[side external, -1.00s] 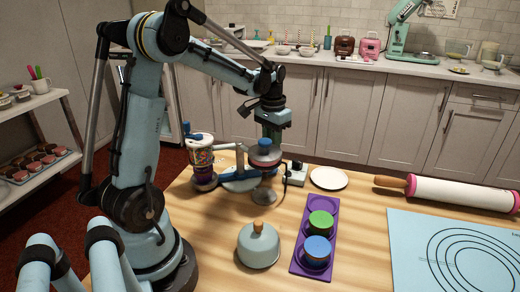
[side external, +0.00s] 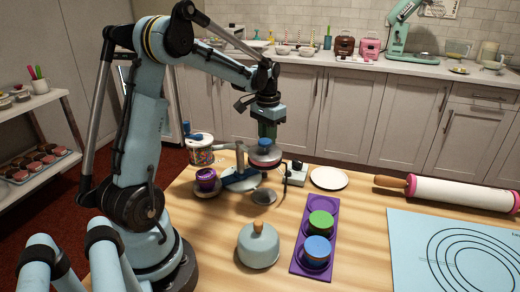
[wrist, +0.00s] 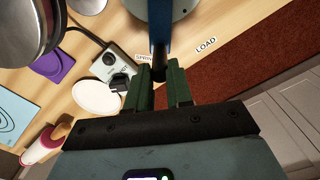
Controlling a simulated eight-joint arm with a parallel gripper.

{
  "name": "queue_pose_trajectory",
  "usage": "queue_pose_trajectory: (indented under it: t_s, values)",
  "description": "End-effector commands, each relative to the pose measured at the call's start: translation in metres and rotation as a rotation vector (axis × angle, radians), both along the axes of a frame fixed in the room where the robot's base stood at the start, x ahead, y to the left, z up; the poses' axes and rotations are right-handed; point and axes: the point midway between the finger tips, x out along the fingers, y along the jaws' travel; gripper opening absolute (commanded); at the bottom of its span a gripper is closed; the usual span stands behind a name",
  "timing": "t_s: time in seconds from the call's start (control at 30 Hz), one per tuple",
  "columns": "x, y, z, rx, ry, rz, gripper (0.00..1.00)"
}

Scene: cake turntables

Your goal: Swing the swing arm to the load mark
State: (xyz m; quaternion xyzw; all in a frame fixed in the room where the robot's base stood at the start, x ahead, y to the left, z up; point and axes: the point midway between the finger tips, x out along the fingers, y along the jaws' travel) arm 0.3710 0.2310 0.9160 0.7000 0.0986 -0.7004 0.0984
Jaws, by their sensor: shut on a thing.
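The swing arm (wrist: 160,25) shows in the wrist view as a blue bar running up to a grey round part. My gripper (wrist: 160,76) is shut on the dark end of this bar, with one green finger on each side. The load mark (wrist: 206,46) is a white label on the table, to the right of the bar. Another label (wrist: 145,58), partly hidden, lies just left of the bar.
A white plate (side external: 329,178), a purple tray (side external: 301,262) with coloured pots and a grey domed lid (side external: 258,250) lie around. A small switch box (wrist: 112,58) is close left of my fingers.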

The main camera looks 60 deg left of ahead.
Motion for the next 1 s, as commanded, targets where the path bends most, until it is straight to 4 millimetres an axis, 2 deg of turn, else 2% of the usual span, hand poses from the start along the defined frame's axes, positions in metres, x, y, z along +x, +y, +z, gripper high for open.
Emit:
queue_pose_trajectory:
  t_s: [0.17, 0.6, 1.0]
  values:
    - [-0.001, 0.003, 0.000, 0.000, 0.001, 0.001, 0.01]
    - [-0.008, 0.027, 0.000, -0.001, 0.002, 0.002, 0.01]
    - [-0.008, 0.029, 0.000, -0.001, 0.002, 0.000, 0.01]
